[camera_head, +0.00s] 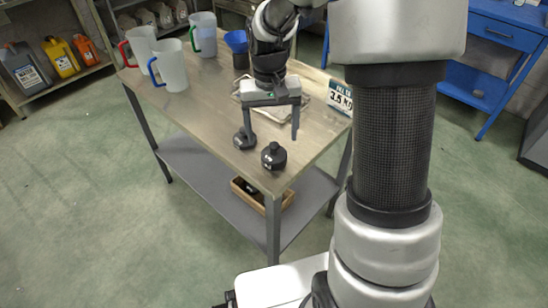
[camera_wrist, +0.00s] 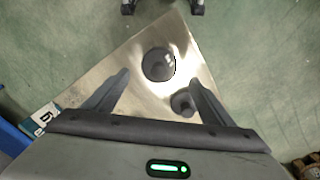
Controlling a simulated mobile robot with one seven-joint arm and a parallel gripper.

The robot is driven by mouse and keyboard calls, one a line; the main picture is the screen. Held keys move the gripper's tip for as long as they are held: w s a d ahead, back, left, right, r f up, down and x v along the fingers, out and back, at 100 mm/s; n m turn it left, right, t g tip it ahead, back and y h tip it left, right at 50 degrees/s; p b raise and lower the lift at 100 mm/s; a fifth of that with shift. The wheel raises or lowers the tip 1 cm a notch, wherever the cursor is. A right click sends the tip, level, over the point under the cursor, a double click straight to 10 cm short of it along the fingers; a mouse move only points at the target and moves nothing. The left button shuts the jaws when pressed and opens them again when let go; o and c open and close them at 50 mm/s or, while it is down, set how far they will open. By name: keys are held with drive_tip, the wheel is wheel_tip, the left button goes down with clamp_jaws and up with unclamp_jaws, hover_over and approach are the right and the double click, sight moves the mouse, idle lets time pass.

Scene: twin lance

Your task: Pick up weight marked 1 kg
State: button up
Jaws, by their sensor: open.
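Two dark weights stand on the metal-topped table (camera_head: 215,95) near its front corner. The front weight (camera_head: 273,157) has a round knob on top and a small pale mark too small to read. The other weight (camera_head: 245,139) is just behind it to the left; its mark is also unreadable, so I cannot tell which is 1 kg. My gripper (camera_head: 271,134) is open and empty above the table, fingers pointing down. In the wrist view, the larger-looking weight (camera_wrist: 158,63) lies ahead between the fingertips (camera_wrist: 158,76), and the smaller-looking one (camera_wrist: 182,103) is beside the right finger.
A pale tray (camera_head: 243,97) lies behind my gripper. Clear jugs (camera_head: 172,66) and a blue funnel (camera_head: 236,40) stand farther back. A wooden box (camera_head: 248,196) sits on the lower shelf.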

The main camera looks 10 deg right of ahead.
sight(273, 144)
drive_tip(key=f, duration=0.1)
drive_tip(key=f+b, duration=0.1)
drive_tip(key=f, duration=0.3)
drive_tip(key=shift+s+d+b, duration=0.1)
drive_tip(key=shift+s+b, duration=0.15)
drive_tip(key=shift+b, duration=0.15)
drive_tip(key=c, duration=1.8)
drive_tip(key=shift+r, duration=0.15)
clamp_jaws()
